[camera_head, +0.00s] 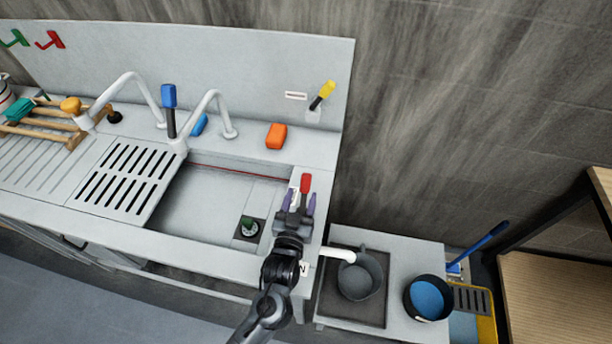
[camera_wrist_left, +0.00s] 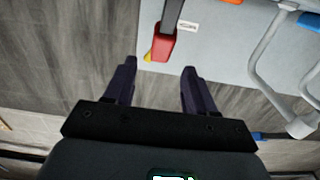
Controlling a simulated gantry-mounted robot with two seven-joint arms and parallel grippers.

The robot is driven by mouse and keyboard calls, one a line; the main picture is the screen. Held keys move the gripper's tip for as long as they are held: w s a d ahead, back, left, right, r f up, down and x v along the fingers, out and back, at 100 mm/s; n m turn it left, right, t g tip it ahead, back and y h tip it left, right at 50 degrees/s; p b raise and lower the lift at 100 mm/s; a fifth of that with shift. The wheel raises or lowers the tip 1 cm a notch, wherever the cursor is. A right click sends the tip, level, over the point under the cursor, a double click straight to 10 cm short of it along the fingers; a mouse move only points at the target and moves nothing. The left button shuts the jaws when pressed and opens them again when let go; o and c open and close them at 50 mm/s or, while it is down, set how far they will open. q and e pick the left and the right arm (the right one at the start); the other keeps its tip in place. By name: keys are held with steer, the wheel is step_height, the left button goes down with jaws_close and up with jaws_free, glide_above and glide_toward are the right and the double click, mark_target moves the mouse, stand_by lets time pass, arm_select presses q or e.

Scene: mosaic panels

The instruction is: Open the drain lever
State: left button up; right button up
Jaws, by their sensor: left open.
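The red-handled lever (camera_head: 305,183) stands at the right end of the sink counter, beside a small label too small to read. In the left wrist view, the red handle (camera_wrist_left: 163,46) on its dark shaft is just beyond the fingertips, roughly in line with the gap. My left gripper (camera_head: 299,202) is open and empty, with its two purple fingers (camera_wrist_left: 158,70) spread at the near side of the handle. I cannot tell whether they touch it. A dark drain with a green top (camera_head: 249,226) sits in the sink basin (camera_head: 205,205). My right gripper is out of view.
A yellow-handled lever (camera_head: 322,95) is on the back wall, with an orange block (camera_head: 276,136) below it. A blue-handled lever (camera_head: 169,98) stands between white faucets.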

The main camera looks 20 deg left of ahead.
mark_target(305, 182)
arm_select(q)
steer(key=w, duration=0.2)
steer(key=w+a, duration=0.1)
steer(key=w, duration=0.5)
steer(key=shift+w+a, duration=0.15)
steer(key=shift+a, duration=0.05)
steer(key=shift+c, duration=0.4)
jaws_close()
